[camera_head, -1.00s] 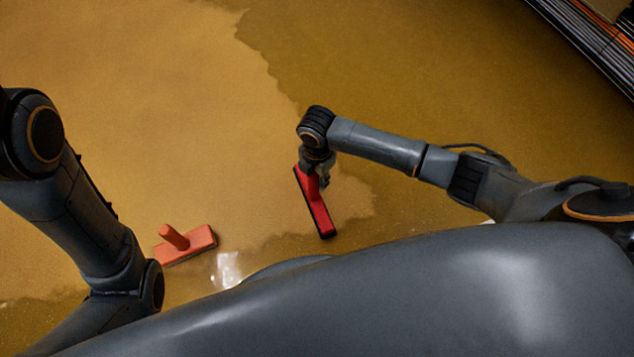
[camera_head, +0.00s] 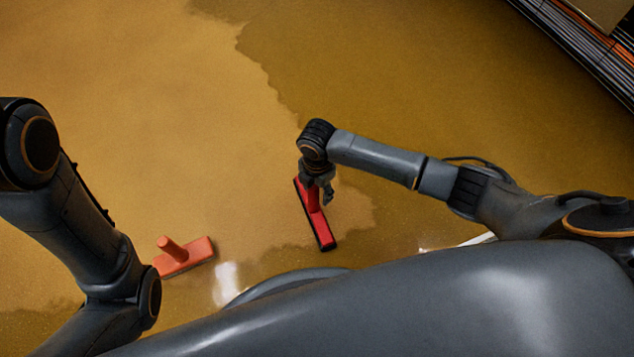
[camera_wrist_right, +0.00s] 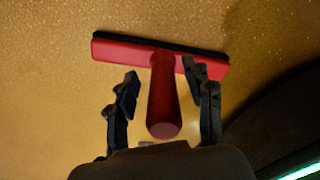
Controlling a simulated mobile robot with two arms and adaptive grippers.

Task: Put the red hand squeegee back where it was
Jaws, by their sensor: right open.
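The red hand squeegee (camera_head: 322,231) shows below my right gripper (camera_head: 319,188) in the head view, with a red handle and a long head edged in black. In the right wrist view its head (camera_wrist_right: 125,50) lies across the top and its handle (camera_wrist_right: 163,95) points back between the two open fingers (camera_wrist_right: 165,95). A gap shows on both sides of the handle, so the fingers look apart from it. I cannot tell whether the squeegee rests on the floor. My left gripper is out of view; only my left arm shows.
An orange-red squeegee-like tool (camera_head: 190,258) with an upright handle lies on the floor to the left, near my left arm. The yellow-brown floor (camera_head: 130,100) has lighter and darker, wet-looking patches and is clear ahead. A striped metal structure (camera_head: 590,50) stands at the top right.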

